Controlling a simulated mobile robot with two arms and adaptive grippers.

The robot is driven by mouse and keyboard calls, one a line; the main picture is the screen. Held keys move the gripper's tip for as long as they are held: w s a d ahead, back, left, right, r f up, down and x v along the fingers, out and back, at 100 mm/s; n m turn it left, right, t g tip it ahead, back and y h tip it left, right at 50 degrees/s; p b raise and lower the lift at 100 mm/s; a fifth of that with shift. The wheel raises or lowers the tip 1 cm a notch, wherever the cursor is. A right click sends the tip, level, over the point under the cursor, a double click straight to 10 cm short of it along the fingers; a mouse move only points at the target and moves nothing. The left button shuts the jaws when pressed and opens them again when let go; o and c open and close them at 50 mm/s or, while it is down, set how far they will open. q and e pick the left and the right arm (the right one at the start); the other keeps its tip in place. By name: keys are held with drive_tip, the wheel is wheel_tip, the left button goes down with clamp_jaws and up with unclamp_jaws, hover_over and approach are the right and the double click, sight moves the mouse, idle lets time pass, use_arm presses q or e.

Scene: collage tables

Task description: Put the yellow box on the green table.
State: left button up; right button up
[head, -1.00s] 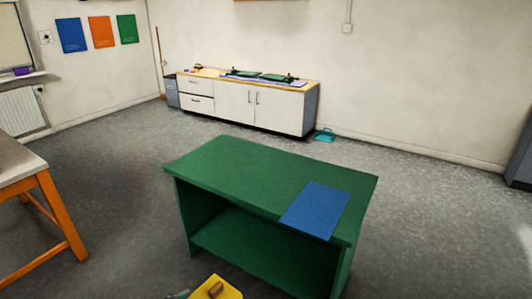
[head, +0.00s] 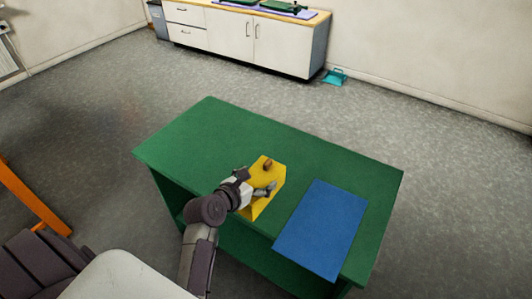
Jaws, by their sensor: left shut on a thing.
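The yellow box (head: 269,175) has a small brown knob on top. It is over the front edge of the green table (head: 215,135), left of a blue sheet. I cannot tell whether it touches the tabletop. My left gripper (head: 265,190) is shut on the yellow box from the near left side, and the gripper and wrist hide part of it. My right gripper is not in view.
A flat blue sheet (head: 322,228) lies on the right part of the green table. The tabletop's back and left are bare. A white cabinet (head: 230,35) stands by the far wall, with a teal dustpan (head: 335,76) on the floor.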

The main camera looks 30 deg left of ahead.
sight(251, 170)
use_arm(q)
drive_tip(key=shift+y, duration=0.3)
drive_tip(key=w+a+f, duration=0.2)
drive_tip(key=a, duration=0.1)
drive_tip(key=w+a, duration=0.1)
drive_tip(key=w, duration=0.1)
drive_tip(key=shift+a+f+b, duration=0.2)
drive_tip(key=shift+f+b, duration=0.2)
drive_tip(key=w+a+f+b, duration=0.1)
drive_tip(key=f, duration=0.1)
drive_tip(key=w+a+f, duration=0.2)
drive_tip(key=f, duration=0.1)
drive_tip(key=w+a+f+b, duration=0.1)
drive_tip(key=a+f, duration=0.1)
drive_tip(key=shift+w+f+b, duration=0.2)
drive_tip(key=shift+f+b, duration=0.05)
drive_tip(key=shift+b, duration=0.1)
drive_tip(key=shift+f+n, duration=0.3)
drive_tip(key=shift+f, duration=0.05)
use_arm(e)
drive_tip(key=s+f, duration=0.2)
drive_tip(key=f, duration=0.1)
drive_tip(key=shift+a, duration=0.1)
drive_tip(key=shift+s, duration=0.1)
use_arm(q)
drive_tip(key=o, duration=1.3)
drive_tip(key=shift+f, duration=0.1)
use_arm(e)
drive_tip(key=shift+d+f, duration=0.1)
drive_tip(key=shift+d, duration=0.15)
